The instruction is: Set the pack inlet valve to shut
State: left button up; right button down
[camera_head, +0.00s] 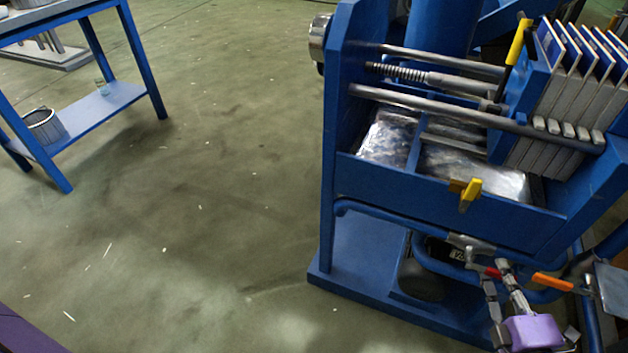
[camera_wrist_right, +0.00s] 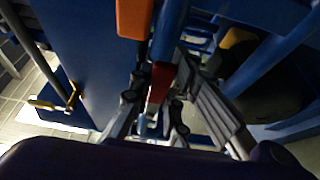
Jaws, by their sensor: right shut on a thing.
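The blue filter press frame carries several coloured valve levers along its lower pipe. A red lever (camera_head: 488,271) sits on the pipe, and it also shows between my fingers in the wrist view (camera_wrist_right: 160,80). My right gripper (camera_head: 494,273) reaches up from the bottom right and is shut on the red lever. An orange lever (camera_head: 553,282) lies just to the right; it shows at the top of the wrist view (camera_wrist_right: 134,18). I cannot read a label that tells which is the pack inlet valve. My left gripper is not in view.
A yellow lever (camera_head: 469,193) hangs on the press's front wall, above the pipe (camera_head: 380,212). A grey plate (camera_head: 611,289) stands close at the right. A blue table (camera_head: 108,102) with a bucket (camera_head: 44,126) is at the upper left. The floor between is clear.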

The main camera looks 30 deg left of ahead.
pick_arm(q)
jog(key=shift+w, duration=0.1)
